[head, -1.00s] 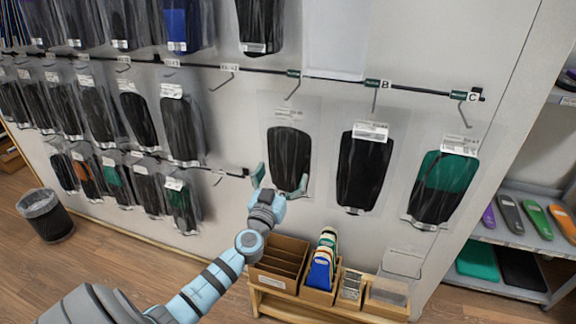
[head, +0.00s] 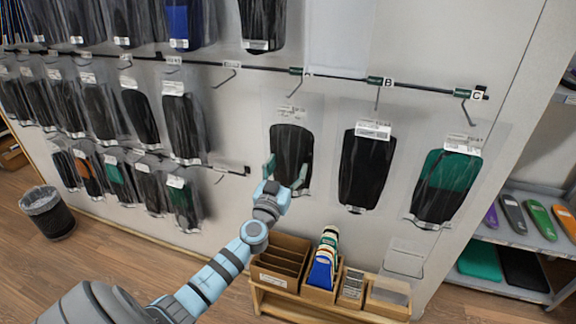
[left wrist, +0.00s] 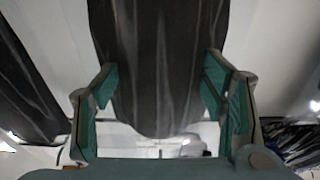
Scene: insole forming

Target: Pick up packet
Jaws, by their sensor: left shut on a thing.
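A clear packet with a black insole (head: 292,145) hangs below hook A in the head view. It also fills the upper middle of the left wrist view (left wrist: 158,60). My left gripper (head: 287,172) has one finger on each side of the packet's lower part and is shut on it. In the left wrist view the green finger pads (left wrist: 160,95) flank the insole's rounded lower end. My right gripper is out of view.
Black packet B (head: 363,170) and green-and-black packet C (head: 446,185) hang to the right. Several more packets hang at the left. A wooden bench (head: 262,297) with boxes stands below, a bin (head: 47,213) at the left, and a shelf (head: 510,239) at the right.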

